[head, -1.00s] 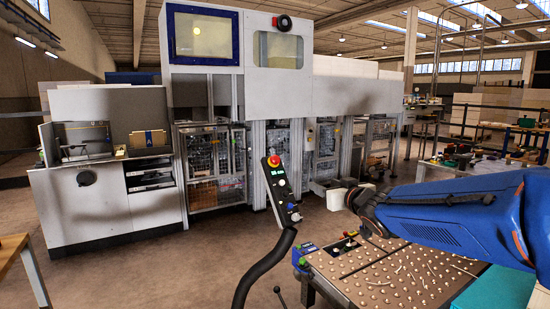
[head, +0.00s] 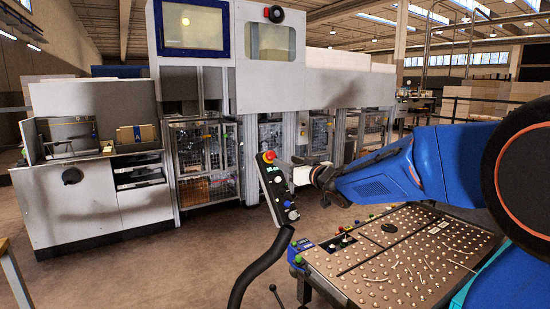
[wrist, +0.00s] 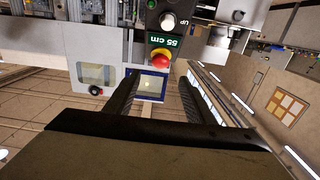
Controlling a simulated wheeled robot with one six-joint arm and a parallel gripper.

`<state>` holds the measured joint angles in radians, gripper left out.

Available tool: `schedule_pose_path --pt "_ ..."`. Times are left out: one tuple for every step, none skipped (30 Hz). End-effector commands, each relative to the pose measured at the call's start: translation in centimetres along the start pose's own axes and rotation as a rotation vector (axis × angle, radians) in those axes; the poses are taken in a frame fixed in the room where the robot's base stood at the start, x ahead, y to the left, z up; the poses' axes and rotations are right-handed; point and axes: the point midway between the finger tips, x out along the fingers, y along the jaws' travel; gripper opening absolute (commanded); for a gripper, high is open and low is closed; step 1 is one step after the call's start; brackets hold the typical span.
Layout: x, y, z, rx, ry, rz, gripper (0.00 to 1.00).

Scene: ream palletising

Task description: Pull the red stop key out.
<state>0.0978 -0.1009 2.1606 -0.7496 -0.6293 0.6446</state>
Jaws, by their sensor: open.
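The red stop key (head: 269,156) is a red mushroom button on a yellow collar at the top of a dark control panel (head: 278,190) on a bent black arm. In the wrist view the red stop key (wrist: 161,60) shows just beyond the fingertips, roughly centred between them, below a green "55 cm" display. The picture there is upside down. My gripper (head: 298,163) is just right of the panel's upper part in the head view. In the wrist view my gripper (wrist: 158,82) has its two dark fingers spread apart with nothing between them. I cannot tell how far the key is pressed in.
A peg-covered table (head: 400,250) with its own coloured buttons stands under my arm. The black support arm (head: 255,270) curves up to the panel. A large grey machine (head: 345,88) stands behind. Brown floor (head: 150,270) is open to the left.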

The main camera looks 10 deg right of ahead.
Motion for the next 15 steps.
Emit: schedule_pose_path --pt "1.0 0.0 0.1 0.002 -0.002 -0.001 0.49" --pt "1.5 0.0 0.1 0.002 -0.001 -0.001 0.49" --pt "2.1 -0.1 0.1 0.002 -0.002 -0.001 0.49" --pt "2.7 -0.1 0.2 0.001 -0.003 -0.001 0.49" --pt "3.2 -0.1 0.1 0.001 -0.002 -0.001 0.49" --pt "3.8 0.0 0.1 0.002 -0.001 0.000 0.49" --pt "4.3 0.0 0.1 0.002 -0.002 -0.001 0.49" --pt "4.8 0.0 0.1 0.002 -0.002 -0.001 0.49" --pt "5.5 -0.1 0.1 0.001 -0.001 -0.001 0.49" --pt "5.9 -0.1 0.1 0.001 -0.001 -0.001 0.49" --pt "6.3 -0.1 0.1 0.001 -0.002 -0.001 0.49" --pt "6.8 0.0 0.1 0.001 -0.001 0.000 0.49" --pt "7.1 0.0 0.0 0.001 -0.001 0.000 0.49" --pt "7.4 0.0 0.0 0.001 -0.001 0.000 0.49" --pt "7.8 0.0 0.1 0.001 -0.001 0.000 0.49"
